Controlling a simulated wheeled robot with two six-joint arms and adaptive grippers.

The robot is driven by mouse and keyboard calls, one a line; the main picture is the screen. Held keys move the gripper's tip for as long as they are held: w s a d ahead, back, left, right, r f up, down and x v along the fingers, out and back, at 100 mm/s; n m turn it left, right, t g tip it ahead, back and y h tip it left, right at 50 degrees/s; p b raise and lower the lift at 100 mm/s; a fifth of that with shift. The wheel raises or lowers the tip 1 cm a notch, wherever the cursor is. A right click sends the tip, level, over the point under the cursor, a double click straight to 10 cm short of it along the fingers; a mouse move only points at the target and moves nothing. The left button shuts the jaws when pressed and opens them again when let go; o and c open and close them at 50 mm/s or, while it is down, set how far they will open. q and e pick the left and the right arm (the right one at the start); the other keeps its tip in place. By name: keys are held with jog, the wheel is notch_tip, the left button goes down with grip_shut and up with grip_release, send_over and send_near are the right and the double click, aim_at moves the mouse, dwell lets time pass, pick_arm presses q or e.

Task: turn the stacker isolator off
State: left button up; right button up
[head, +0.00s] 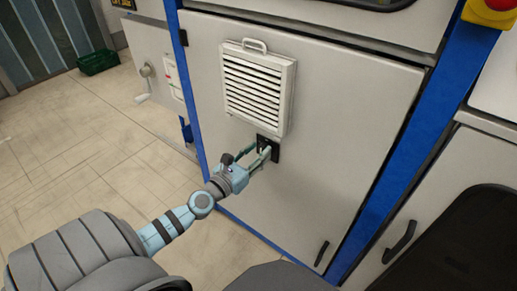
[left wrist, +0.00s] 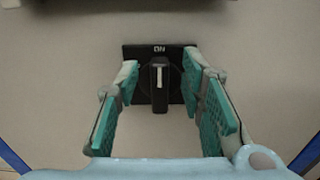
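The isolator (left wrist: 160,84) is a black rotary knob with a white line, set on a square black plate marked "ON" at the top. The knob's line points upright to the "ON" mark. In the head view the isolator's black plate (head: 275,156) sits on the grey cabinet door just below the louvred vent. My left gripper (head: 265,151) is open at the plate; in the left wrist view its teal-padded fingers (left wrist: 160,82) stand on either side of the knob, with a gap on each side. My right gripper is not in view.
The white louvred vent (head: 258,86) with a handle juts out just above the isolator. Blue frame posts (head: 406,150) edge the cabinet door. A hand crank (head: 144,84) and a green crate (head: 98,62) are at the left. The floor at left is clear.

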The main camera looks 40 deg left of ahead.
pick_arm(q)
jog(key=shift+w, duration=0.5)
grip_shut()
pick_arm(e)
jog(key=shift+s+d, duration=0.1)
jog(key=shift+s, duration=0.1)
